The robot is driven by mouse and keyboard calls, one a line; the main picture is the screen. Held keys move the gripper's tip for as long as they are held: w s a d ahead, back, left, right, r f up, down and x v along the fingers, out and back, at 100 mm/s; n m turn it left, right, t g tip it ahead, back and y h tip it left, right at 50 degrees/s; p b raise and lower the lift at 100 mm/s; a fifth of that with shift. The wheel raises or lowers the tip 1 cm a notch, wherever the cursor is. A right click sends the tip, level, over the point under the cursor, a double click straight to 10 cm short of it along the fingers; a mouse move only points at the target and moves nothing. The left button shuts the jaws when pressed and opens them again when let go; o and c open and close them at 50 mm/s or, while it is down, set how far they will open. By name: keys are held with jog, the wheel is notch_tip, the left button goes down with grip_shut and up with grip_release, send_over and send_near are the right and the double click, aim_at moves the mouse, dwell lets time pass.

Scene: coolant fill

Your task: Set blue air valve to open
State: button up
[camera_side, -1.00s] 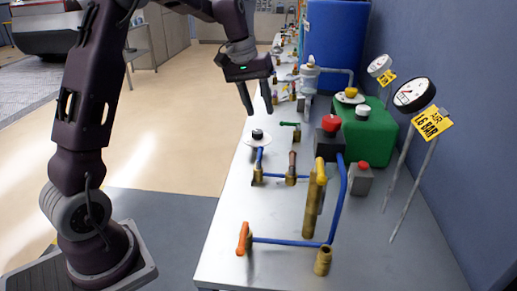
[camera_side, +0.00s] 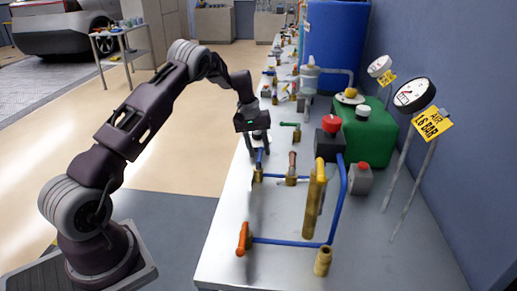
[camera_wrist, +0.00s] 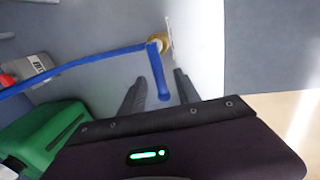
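The blue air valve lever (camera_side: 259,159) stands on a brass fitting (camera_side: 257,176) at the left edge of the bench. My gripper (camera_side: 258,150) is low over the bench, right at the blue lever's far end in the side view. In the wrist view the two dark fingers (camera_wrist: 159,78) are apart. The blue lever (camera_wrist: 157,72) runs from the brass fitting (camera_wrist: 154,46) toward my gripper, with its free end between the fingers. Gaps show on both sides of it; I cannot tell whether either finger touches it.
A red-brown lever (camera_side: 292,162) and a green-handled valve (camera_side: 290,125) are close by on the right. A yellow-handled valve (camera_side: 315,200), an orange lever (camera_side: 243,238) and blue pipes are nearer the camera. A green tank (camera_side: 372,140) stands behind.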

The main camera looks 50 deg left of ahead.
grip_shut()
dwell(1.3)
